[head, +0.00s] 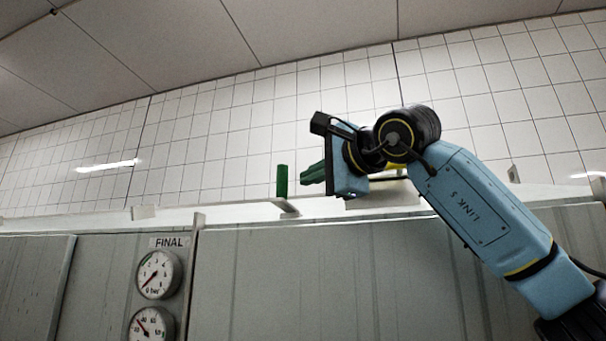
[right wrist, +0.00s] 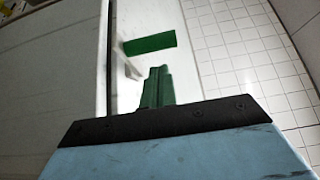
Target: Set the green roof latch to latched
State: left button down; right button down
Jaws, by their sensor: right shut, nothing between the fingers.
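The green roof latch (head: 282,181) stands upright on the top edge of the cabinet, left of my right gripper. My right gripper (head: 306,174) has green fingers, which are shut and point left toward the latch, with a small gap between them. In the right wrist view the latch is a dark green bar (right wrist: 150,43) lying across the white roof edge, just beyond the shut fingertips (right wrist: 157,70). The fingers hold nothing. The foot of the latch is partly hidden by the roof edge in the head view. My left gripper is not in view.
The grey cabinet front (head: 300,280) carries a "FINAL" pressure gauge (head: 155,274) and another dial (head: 151,326) below it. A yellow part (head: 395,172) shows behind my right wrist. A tiled wall (head: 220,140) rises behind, and the space left of the latch is clear.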

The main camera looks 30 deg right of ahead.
jog(key=d+b+v, duration=0.1)
jog(key=b+v, duration=0.2)
jog(key=v, duration=0.8)
jog(key=shift+d, duration=0.25)
jog(key=shift+r, duration=0.1)
